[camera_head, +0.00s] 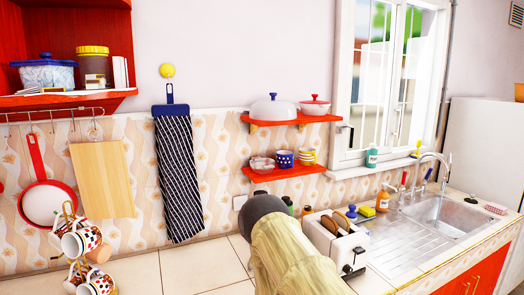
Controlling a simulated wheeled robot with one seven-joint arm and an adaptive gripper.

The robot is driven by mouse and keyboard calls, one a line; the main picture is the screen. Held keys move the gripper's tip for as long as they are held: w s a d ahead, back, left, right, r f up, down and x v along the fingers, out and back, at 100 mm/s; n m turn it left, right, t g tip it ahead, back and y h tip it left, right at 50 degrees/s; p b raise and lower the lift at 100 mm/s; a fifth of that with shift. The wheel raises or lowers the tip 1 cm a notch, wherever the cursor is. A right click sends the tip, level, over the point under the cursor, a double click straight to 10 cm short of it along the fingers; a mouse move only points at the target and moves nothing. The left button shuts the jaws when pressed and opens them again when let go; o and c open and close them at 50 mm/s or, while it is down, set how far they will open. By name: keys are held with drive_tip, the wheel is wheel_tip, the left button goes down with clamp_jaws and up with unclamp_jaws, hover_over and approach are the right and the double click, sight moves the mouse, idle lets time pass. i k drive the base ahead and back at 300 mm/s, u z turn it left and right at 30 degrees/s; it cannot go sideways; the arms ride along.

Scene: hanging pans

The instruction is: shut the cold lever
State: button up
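A chrome tap (436,157) with a curved spout stands behind the metal sink (445,214) at the right. A small blue-topped lever (427,175) stands by the tap's base, and a red-topped one (403,180) stands to its left. The blue one looks like the cold lever; both are too small to tell whether they are open or shut. Water flow cannot be made out. My beige arm with a dark rounded end rises at the lower middle, well left of the tap. No gripper fingers show in this view.
A toaster (334,243) stands between my arm and the draining board (400,246). Red shelves (290,171) hang above, and a mug stand (80,240) is at left.

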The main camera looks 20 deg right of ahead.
sight(428, 175)
drive_tip(key=z, duration=0.4)
drive_tip(key=k, duration=0.55)
drive_tip(key=z, duration=1)
drive_tip(key=k, duration=0.8)
drive_tip(key=z, duration=1.35)
drive_tip(key=i, duration=1.4)
drive_tip(key=z, duration=0.65)
drive_tip(key=i, duration=1.65)
drive_tip(key=u, duration=0.3)
drive_tip(key=i, duration=1.4)
drive_tip(key=u, duration=1.85)
drive_tip(key=i, duration=0.9)
drive_tip(key=u, duration=1.8)
